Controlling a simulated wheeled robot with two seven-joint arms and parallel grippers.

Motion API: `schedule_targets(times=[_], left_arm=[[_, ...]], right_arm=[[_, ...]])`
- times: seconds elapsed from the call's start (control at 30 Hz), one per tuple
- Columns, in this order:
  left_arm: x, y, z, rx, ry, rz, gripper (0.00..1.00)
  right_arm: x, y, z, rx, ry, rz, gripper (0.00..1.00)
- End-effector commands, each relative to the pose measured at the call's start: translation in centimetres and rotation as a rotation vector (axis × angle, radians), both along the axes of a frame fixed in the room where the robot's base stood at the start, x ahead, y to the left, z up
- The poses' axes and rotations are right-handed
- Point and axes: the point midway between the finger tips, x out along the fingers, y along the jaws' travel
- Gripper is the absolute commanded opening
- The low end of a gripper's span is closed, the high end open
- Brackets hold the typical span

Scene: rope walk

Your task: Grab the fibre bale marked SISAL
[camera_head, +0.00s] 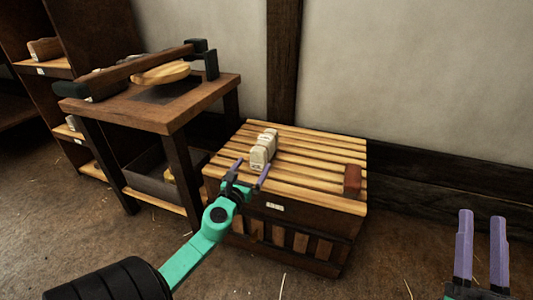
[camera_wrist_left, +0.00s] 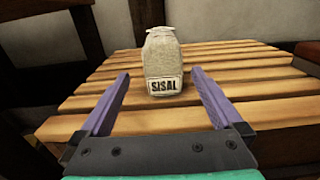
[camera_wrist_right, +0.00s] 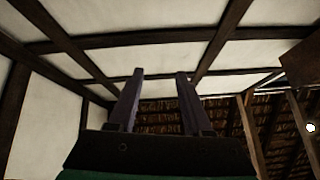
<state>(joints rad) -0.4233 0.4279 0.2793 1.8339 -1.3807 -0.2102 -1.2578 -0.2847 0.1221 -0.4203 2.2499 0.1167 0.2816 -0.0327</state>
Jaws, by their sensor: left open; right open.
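The fibre bale (camera_head: 264,148) is a small pale bundle on the slatted top of a wooden crate. In the left wrist view the bale (camera_wrist_left: 162,58) stands straight ahead, with a label reading SISAL facing me. My left gripper (camera_head: 252,168) is open just in front of the bale. Its purple fingers (camera_wrist_left: 160,85) point to either side of the bale, which looks a little beyond the fingertips. My right gripper (camera_head: 482,214) is open and empty at the lower right, well away from the crate. Its wrist view shows its fingers (camera_wrist_right: 160,75) pointing up towards the ceiling.
The slatted crate (camera_head: 325,176) stands against the wall, with a reddish-brown block (camera_head: 352,181) at its right edge. A wooden bench (camera_head: 165,118) with a beam and a round wooden piece stands left of it. A shelf (camera_head: 58,68) is at the far left. The floor on the right is clear.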

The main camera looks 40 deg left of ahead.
Motion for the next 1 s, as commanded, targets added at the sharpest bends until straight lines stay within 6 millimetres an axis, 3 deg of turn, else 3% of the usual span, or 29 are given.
schedule_targets(times=[0.1, 0.33, 0.4, 0.57, 0.8, 0.83, 0.87, 1.0], left_arm=[[2.5, 0.9, 0.1, 0.001, -0.004, 0.001, 1.0], [5.6, 1.6, 0.3, 0.0, -0.004, 0.001, 1.0], [6.9, 1.9, 0.3, 0.0, -0.003, 0.002, 1.0], [8.2, 2.4, 0.2, -0.002, -0.002, 0.001, 1.0], [8.4, 2.5, 0.2, -0.002, -0.001, 0.0, 1.0], [8.4, 2.5, 0.3, -0.002, -0.001, 0.001, 0.96], [8.4, 2.5, 0.2, -0.002, -0.001, 0.001, 0.85], [8.4, 2.4, 0.2, -0.002, -0.001, 0.001, 0.31]], right_arm=[[0.1, 0.0, -0.4, -0.003, 0.011, 0.001, 0.5], [0.0, 0.0, 0.1, 0.0, -0.007, -0.002, 0.5], [-0.3, -0.2, 1.4, 0.009, -0.05, -0.006, 0.5], [-1.2, -0.8, 4.8, 0.029, -0.157, -0.018, 0.5], [-1.4, -0.9, 5.3, 0.031, -0.173, -0.02, 0.5], [-1.4, -0.9, 5.3, 0.032, -0.173, -0.02, 0.5], [-1.4, -0.9, 5.3, 0.032, -0.173, -0.02, 0.5], [-1.4, -0.9, 5.3, 0.032, -0.171, -0.02, 0.5]])
